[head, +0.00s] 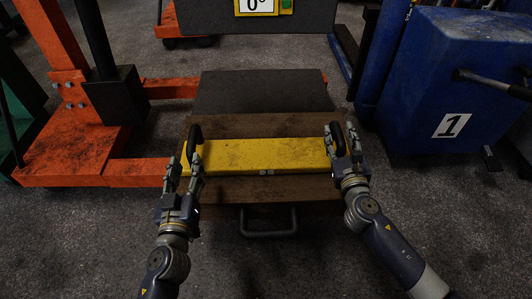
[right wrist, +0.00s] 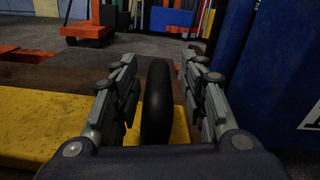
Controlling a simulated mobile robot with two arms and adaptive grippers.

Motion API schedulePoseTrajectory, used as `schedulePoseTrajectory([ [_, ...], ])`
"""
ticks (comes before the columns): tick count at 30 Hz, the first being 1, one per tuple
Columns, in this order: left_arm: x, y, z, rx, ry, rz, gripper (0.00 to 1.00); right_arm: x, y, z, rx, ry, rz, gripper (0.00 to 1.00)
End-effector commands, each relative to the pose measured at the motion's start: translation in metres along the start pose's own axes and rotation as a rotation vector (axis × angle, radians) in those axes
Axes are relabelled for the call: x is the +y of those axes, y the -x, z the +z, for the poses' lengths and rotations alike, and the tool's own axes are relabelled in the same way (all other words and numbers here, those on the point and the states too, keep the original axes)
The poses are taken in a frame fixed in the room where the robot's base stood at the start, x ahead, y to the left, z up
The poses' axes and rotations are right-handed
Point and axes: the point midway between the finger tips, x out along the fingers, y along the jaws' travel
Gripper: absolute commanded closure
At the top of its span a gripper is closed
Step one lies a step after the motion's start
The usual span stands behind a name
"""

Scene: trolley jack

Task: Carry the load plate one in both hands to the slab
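The load plate is a long yellow plate (head: 262,155) with an upright black handle at each end, lying flat on brown wooden boards. My left gripper (head: 187,160) is open at the left handle (head: 195,133); whether its fingers reach around it is hard to tell. My right gripper (head: 341,138) is open around the right handle. In the right wrist view this black handle (right wrist: 157,100) stands between the two fingers, with gaps on both sides. A dark grey flat surface (head: 262,90), possibly the slab, lies just behind the boards.
The wooden boards (head: 262,124) have a dark pull handle (head: 268,232) at their front. An orange jack frame (head: 75,150) stands at the left. A blue cabinet (head: 455,75) marked 1 stands at the right. A grey panel with a 0° sign (head: 256,5) is at the top.

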Motion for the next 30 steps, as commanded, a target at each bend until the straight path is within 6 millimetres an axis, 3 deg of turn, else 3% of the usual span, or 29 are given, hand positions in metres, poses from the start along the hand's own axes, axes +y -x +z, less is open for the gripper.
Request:
schedulePoseTrajectory([
  [18, 0.000, 0.000, 0.000, 0.001, 0.001, 0.001, 0.60, 0.000, 0.105, -0.002, 0.003, 0.001, 0.001, 0.60],
  [30, 0.000, 0.000, 0.000, 0.001, 0.001, 0.001, 0.60, 0.000, 0.118, 0.000, 0.000, 0.000, 0.000, 0.60],
])
